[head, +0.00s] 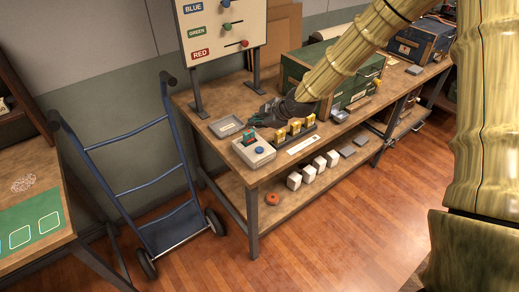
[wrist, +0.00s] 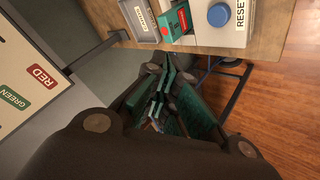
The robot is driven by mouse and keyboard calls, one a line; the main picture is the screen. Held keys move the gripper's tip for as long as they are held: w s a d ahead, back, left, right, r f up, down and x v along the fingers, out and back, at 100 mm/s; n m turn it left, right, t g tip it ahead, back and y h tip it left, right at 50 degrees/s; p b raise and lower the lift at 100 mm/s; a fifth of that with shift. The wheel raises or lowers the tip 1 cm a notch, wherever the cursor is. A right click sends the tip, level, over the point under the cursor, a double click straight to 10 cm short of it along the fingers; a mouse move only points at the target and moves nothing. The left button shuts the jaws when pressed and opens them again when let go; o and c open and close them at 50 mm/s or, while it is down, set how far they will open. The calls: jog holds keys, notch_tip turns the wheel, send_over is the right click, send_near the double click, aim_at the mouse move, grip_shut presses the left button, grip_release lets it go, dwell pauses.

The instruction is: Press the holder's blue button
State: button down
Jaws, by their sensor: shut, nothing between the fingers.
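The holder is a white box (head: 246,157) near the left front corner of the wooden workbench. Its round blue button (head: 259,151) is on top, and a green and red piece (head: 248,138) stands beside the button. In the wrist view the blue button (wrist: 221,14) sits near the top edge beside the word RESET, and the white box (wrist: 222,36) is partly cut off. My gripper (wrist: 167,66) is shut and empty, with its fingertips apart from the button. In the head view my dark gripper (head: 265,115) is behind the holder, above the bench.
A grey labelled tray (head: 226,127) lies left of the holder. Yellow pieces (head: 295,127) stand in a rack close to its right. A sign board (head: 222,25) rises behind, and a green case (head: 335,75) is further right. A blue hand truck (head: 150,190) stands left of the bench.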

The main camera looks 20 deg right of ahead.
aim_at(258, 150)
jog(key=shift+f, duration=0.15)
jog(key=shift+f+b, duration=2.65)
jog(key=shift+f, duration=1.6)
jog(key=shift+f, duration=0.2)
jog(key=shift+f, duration=0.2)
jog(key=shift+f+b, duration=0.45)
jog(key=shift+f, duration=0.05)
jog(key=shift+r, duration=0.2)
jog(key=shift+r+p, duration=0.6)
jog(key=shift+r, duration=0.1)
jog(key=shift+r, duration=0.1)
